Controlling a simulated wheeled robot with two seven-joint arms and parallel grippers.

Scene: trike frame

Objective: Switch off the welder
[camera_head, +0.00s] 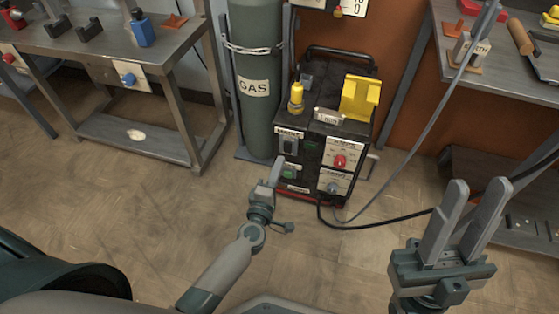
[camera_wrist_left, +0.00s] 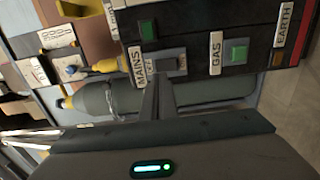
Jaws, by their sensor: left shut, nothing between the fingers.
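The welder (camera_head: 352,128) is a black box on the floor in the middle of the head view. Its front panel has a grey mains switch (camera_head: 289,146) at the upper left, labelled MAINS in the left wrist view (camera_wrist_left: 170,66). My left gripper (camera_head: 279,163) is shut and empty, its fingertips just in front of the panel by the lower edge of the mains switch. In the left wrist view the closed fingers (camera_wrist_left: 158,88) reach up to the switch; I cannot tell whether they touch it. The switch position is unclear. My right gripper (camera_head: 468,190) is open and empty at the right.
The panel also has a green gas button (camera_wrist_left: 236,52), a red knob (camera_head: 339,161) and a green lamp (camera_wrist_left: 147,30). A chained gas cylinder (camera_head: 256,115) stands left of the welder. Cables run right along the floor. Workbenches stand left (camera_head: 60,45) and right.

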